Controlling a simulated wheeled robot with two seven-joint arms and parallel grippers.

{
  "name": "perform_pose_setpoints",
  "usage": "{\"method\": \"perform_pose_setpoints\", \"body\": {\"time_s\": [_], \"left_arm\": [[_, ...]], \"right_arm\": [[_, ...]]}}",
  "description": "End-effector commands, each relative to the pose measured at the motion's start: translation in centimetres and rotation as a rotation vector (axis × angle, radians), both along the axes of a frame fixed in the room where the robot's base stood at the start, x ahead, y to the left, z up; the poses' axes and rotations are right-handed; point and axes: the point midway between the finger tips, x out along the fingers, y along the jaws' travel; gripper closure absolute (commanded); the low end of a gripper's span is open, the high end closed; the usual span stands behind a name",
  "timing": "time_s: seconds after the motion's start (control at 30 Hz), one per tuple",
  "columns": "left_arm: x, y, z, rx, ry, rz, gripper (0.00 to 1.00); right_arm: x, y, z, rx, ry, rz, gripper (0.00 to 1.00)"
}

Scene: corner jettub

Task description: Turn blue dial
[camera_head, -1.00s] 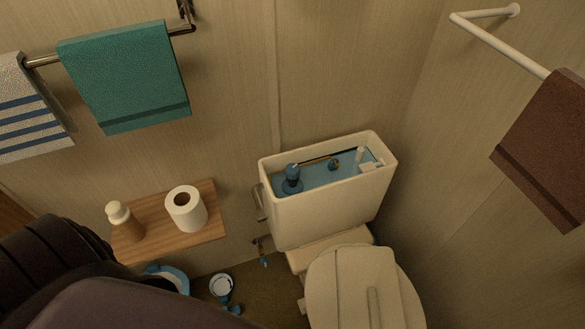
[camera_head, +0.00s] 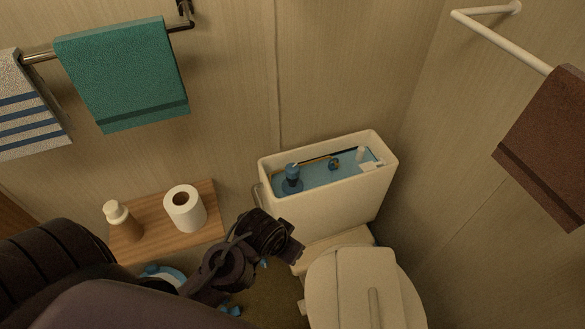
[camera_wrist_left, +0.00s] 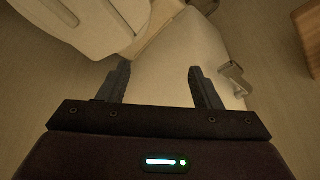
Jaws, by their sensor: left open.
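A small blue piece (camera_head: 263,263), which looks like the blue dial of the valve at the wall beside the toilet, shows just below my left gripper (camera_head: 290,244) in the head view. My wrist covers most of the valve. In the left wrist view my left gripper (camera_wrist_left: 161,84) is open and empty, its two dark fingers well apart. The dial cannot be made out in that view. My right gripper is not in view.
The toilet tank (camera_head: 325,205) stands open beside the left gripper, with the toilet lid (camera_head: 365,285) in front. A metal lever (camera_wrist_left: 234,78) shows right of the fingers. A wooden shelf (camera_head: 150,228) holds a paper roll (camera_head: 185,212) and a bottle (camera_head: 121,218).

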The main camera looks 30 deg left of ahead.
Motion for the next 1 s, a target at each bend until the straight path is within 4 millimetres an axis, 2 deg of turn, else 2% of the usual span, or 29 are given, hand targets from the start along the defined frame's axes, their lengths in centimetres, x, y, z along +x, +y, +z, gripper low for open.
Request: {"method": "perform_pose_setpoints", "body": {"time_s": [0.03,0.13,0.37,0.47,0.6,0.7,0.8,1.0], "left_arm": [[0.9,-0.2,1.3,-0.002,-0.049,0.009,0.42],[2.6,-0.6,2.2,-0.015,-0.130,0.045,0.42],[7.2,-0.1,1.9,-0.040,-0.344,0.134,0.42],[9.7,1.5,1.4,-0.039,-0.470,0.175,0.42],[12.6,5.0,1.2,-0.032,-0.651,0.211,0.42],[13.8,7.0,1.5,-0.031,-0.741,0.218,0.42],[14.5,8.2,1.9,-0.032,-0.791,0.217,0.42],[16.3,8.7,1.3,-0.034,-0.810,0.219,0.42]], "right_arm": [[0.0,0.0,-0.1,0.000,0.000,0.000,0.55],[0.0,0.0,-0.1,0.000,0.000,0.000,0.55],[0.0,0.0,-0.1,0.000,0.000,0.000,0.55],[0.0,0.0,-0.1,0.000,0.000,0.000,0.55],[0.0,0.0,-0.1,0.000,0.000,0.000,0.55],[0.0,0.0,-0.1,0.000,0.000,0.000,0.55],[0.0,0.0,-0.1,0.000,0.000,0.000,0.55],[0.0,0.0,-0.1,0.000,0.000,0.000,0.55]]}}
